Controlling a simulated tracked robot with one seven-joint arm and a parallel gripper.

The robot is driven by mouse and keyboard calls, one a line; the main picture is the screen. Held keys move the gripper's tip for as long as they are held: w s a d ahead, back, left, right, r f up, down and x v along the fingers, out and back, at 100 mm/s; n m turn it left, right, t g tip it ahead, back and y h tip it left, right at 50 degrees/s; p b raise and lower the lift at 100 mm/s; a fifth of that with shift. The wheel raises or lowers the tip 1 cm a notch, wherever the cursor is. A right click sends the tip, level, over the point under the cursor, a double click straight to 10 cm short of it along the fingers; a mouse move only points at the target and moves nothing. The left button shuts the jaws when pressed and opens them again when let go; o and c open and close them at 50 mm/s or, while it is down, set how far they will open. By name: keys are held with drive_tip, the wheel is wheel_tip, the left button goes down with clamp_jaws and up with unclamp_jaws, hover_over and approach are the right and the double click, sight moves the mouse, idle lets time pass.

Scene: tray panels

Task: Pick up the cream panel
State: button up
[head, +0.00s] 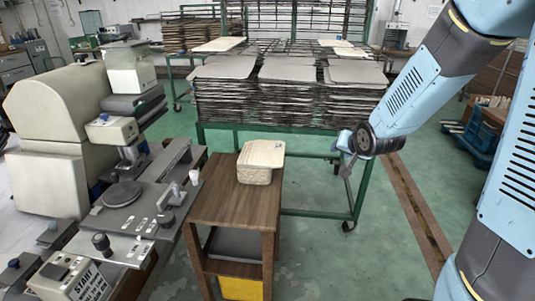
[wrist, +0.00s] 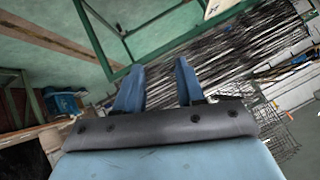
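A cream panel (head: 262,153) lies flat on top of a pale woven-looking block (head: 254,175) on a brown wooden table. My gripper (head: 343,157) hangs to the right of the table, in front of the green rack and apart from the panel. In the wrist view my gripper (wrist: 160,68) shows two blue fingers spread apart with nothing between them. A small cream patch shows at the top edge of the wrist view; I cannot tell whether it is the panel.
The wooden table (head: 225,207) stands beside a grey and cream machine (head: 65,130) on the left. Behind it, a green wheeled rack (head: 315,214) carries stacked dark trays (head: 290,105) topped with grey panels. Green floor lies open to the right of the table.

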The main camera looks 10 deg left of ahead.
drive_tip(key=w+a+f+m+t+y, duration=0.25)
drive_tip(key=a+f+m, duration=0.25)
drive_tip(key=f, duration=0.3)
drive_tip(key=w+a+f+m+t+y, duration=0.1)
drive_tip(key=a+f+m+t+y, duration=0.3)
drive_tip(key=f, duration=0.3)
drive_tip(key=w+a+m, duration=0.1)
drive_tip(key=w+a, duration=0.6)
drive_tip(key=w, duration=0.5)
drive_tip(key=shift+a+g, duration=0.3)
drive_tip(key=shift+g, duration=0.05)
drive_tip(key=shift+f, duration=0.1)
drive_tip(key=shift+c, duration=0.3)
clamp_jaws()
